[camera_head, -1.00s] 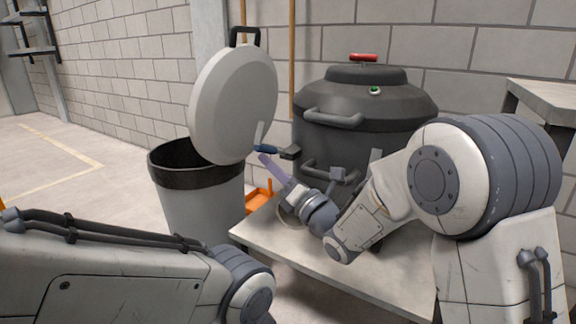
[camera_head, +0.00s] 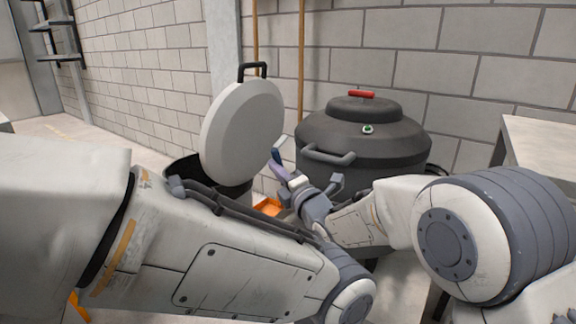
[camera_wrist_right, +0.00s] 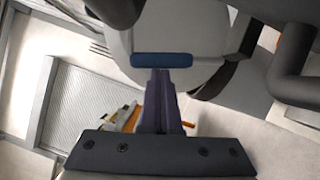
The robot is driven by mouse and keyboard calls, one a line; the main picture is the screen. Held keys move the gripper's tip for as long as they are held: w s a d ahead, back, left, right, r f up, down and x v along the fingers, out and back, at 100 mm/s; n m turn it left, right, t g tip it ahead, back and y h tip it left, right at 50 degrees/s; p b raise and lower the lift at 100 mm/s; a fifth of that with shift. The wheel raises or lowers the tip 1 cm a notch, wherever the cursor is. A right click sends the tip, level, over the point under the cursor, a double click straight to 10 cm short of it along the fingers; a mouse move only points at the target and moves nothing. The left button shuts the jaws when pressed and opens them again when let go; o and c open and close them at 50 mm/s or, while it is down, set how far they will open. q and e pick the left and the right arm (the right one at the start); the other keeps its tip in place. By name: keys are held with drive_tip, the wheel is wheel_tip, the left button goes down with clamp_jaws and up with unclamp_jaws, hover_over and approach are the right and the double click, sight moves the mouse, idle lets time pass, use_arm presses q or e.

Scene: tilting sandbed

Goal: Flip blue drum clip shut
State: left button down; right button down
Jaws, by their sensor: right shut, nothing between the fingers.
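The clip's blue bar (camera_head: 277,156) shows small in the head view, between the pale round lid and the dark drum (camera_head: 365,150). In the right wrist view the blue bar (camera_wrist_right: 161,60) lies crosswise just beyond my fingertips, with the pale lid (camera_wrist_right: 190,30) behind it. My right gripper (camera_head: 276,166) is shut and empty, its purple fingers pointing at the bar. In the wrist view the right gripper (camera_wrist_right: 161,72) meets the bar's lower edge; I cannot tell whether they touch. My left arm crosses the front of the head view; its gripper is out of view.
The pale lid (camera_head: 243,130) stands raised over a bin with a black rim (camera_head: 186,170). An orange object (camera_head: 268,206) lies low behind my left arm. A pale table (camera_head: 540,145) stands at the right. A brick wall closes the back.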

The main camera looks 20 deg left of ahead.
use_arm(q)
drive_tip(key=shift+d+r+p, duration=0.1)
drive_tip(key=shift+r+p, duration=0.3)
drive_tip(key=shift+r, duration=0.2)
use_arm(e)
drive_tip(key=shift+w+r+m, duration=0.25)
drive_tip(key=shift+m, duration=0.15)
drive_tip(key=shift+d, duration=0.1)
drive_tip(key=shift+f, duration=0.1)
